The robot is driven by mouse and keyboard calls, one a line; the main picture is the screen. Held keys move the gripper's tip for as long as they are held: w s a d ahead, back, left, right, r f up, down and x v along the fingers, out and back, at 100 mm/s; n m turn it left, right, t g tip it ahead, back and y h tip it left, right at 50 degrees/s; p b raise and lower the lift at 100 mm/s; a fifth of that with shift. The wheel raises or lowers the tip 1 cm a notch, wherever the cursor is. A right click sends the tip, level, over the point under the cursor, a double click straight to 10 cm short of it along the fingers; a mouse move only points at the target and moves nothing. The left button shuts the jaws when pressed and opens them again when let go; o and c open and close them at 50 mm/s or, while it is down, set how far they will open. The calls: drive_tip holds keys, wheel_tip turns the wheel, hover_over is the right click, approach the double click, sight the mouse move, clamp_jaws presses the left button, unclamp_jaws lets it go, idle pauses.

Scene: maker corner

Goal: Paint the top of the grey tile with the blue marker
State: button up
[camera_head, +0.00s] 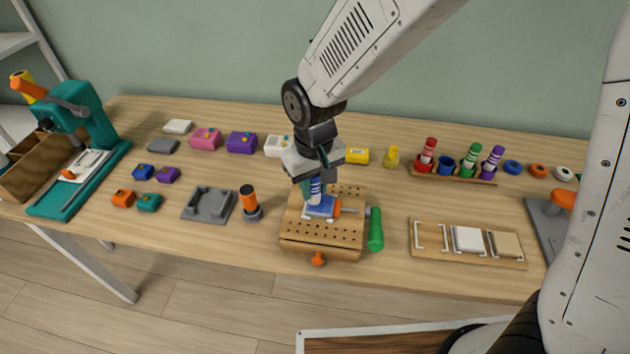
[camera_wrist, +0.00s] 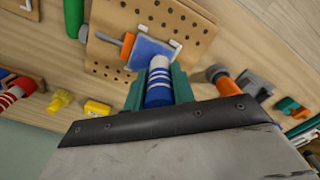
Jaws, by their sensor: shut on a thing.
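My gripper (camera_head: 314,178) is shut on the blue marker (camera_head: 316,190), a blue and white striped barrel held upright over the pegboard block. The marker also shows between the jaws in the wrist view (camera_wrist: 158,85). The tile (camera_head: 322,207) lies on the pegboard block (camera_head: 300,235) under the marker. Its visible top looks blue; it also shows in the wrist view (camera_wrist: 150,52). The marker's lower end is at the tile; whether it touches cannot be told. An orange clamp (camera_head: 342,211) sits against the tile's side and a white corner bracket lies beside it.
A wooden rack (camera_head: 455,177) holds red, green and purple markers; its blue cup (camera_head: 447,163) is empty. A tray (camera_head: 428,254) with tiles lies at the front right.

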drive_tip(key=shift+s, duration=0.3)
drive_tip(key=shift+d, duration=0.15)
drive_tip(key=shift+s+d, duration=0.15)
drive_tip(key=shift+d, duration=0.35)
drive_tip(key=shift+d, duration=0.1)
drive_tip(key=shift+s+d, duration=0.1)
drive_tip(key=shift+d, duration=0.5)
drive_tip(key=shift+w+d, duration=0.2)
drive_tip(key=shift+w, duration=1.2)
drive_tip(key=shift+a, duration=0.2)
